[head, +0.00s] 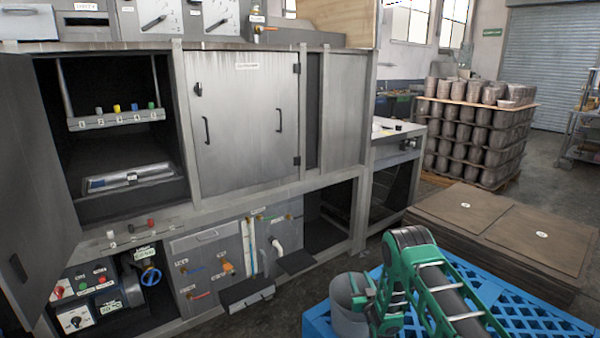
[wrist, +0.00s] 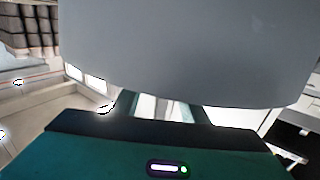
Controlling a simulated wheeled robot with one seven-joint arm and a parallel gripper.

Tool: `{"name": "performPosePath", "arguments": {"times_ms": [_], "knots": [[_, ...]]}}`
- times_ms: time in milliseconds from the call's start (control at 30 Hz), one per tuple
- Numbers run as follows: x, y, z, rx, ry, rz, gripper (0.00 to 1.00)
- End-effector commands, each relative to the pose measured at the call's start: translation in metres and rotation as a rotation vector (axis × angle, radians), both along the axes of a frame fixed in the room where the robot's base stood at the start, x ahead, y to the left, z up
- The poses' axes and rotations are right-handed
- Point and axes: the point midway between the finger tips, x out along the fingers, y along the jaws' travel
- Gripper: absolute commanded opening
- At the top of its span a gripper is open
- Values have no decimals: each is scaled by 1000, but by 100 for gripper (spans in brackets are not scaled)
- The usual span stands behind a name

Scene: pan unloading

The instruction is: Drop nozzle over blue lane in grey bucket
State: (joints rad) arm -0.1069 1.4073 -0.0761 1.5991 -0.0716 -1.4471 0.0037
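A grey bucket (head: 349,318) is at the lower middle of the head view, at the end of my green arm. It also fills the upper part of the wrist view (wrist: 190,50), close to the green gripper body. My gripper (head: 371,294) is right against the bucket's side. Its fingertips are hidden, so its grip cannot be told. In the open left cabinet, a rack (head: 115,117) carries numbered labels under coloured caps, one of them blue (head: 135,107). I cannot make out which part is the nozzle.
A blue pallet (head: 530,322) lies under my arm. Brown stacked sheets (head: 500,222) are to its right. The open cabinet door (head: 35,190) stands at the left. A small shelf (head: 247,294) juts out low. Some grey floor shows between the bench and the pallet.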

Motion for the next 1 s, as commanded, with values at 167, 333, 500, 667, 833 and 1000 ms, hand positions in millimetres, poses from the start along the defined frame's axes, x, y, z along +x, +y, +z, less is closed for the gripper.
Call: {"name": "performPosePath", "arguments": {"times_ms": [167, 333, 500, 667, 833, 1000], "knots": [[-2, 0, 0, 0, 1, 0, 40], [-18, -2, 0, 0, 2, 0, 40], [-49, -5, -1, -2, 5, 0, 40], [-78, -8, -2, -1, 4, 0, 40], [-99, -10, -2, 0, 3, 0, 40], [-107, -11, -1, 0, 1, 0, 40]]}}
